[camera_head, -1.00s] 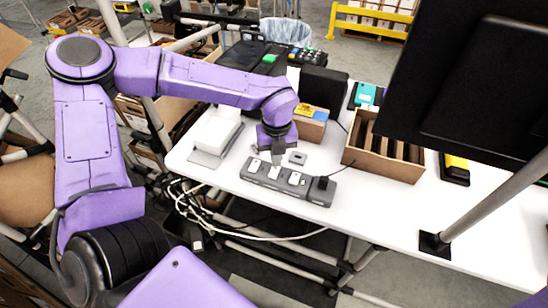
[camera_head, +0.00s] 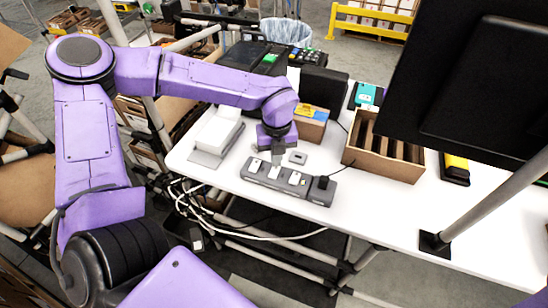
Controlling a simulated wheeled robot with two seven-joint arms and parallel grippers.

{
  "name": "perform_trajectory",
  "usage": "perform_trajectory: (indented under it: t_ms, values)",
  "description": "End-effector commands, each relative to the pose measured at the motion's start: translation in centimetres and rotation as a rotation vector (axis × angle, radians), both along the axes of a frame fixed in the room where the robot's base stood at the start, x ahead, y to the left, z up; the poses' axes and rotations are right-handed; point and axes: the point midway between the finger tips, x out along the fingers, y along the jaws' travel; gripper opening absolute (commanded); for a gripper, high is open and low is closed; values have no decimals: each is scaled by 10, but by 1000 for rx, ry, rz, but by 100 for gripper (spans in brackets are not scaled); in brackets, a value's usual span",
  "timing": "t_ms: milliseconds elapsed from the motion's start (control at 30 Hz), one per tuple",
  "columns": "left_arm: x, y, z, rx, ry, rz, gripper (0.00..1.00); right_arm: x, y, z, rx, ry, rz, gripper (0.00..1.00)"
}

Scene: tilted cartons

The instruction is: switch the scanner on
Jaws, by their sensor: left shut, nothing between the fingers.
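A long grey strip (camera_head: 262,181) with several white squares on its top lies near the front edge of the white table. A black block, like a plug, sits on its right end. My left gripper (camera_head: 278,157) points down from its purple wrist, shut and empty, over the back edge of the strip near its middle white square. I cannot tell whether the fingertips touch it. No thing is clearly recognisable as the scanner; a yellow and black device (camera_head: 455,168) lies on the right of the table. My right gripper is not in view.
A small grey piece (camera_head: 297,158) lies just behind the strip. A white box (camera_head: 217,132) stands left of it and a divided brown carton (camera_head: 385,153) right of it. A black monitor (camera_head: 470,75) on a pole blocks the right side. Cables hang below the table.

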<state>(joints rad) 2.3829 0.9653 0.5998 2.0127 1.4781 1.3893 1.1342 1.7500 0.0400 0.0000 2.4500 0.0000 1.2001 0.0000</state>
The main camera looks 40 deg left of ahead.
Motion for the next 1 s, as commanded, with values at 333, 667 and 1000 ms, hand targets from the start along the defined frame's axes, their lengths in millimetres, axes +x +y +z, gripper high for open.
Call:
perform_trajectory:
  t_ms: [333, 667, 1000]
  values:
    - [0, 0, -1, 0, 0, 0, 0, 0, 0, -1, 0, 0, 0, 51]
    - [0, 0, -6, 0, 0, 0, 0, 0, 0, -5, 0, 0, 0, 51]
    - [0, 0, -11, 0, 0, 0, 0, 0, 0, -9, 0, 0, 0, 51]
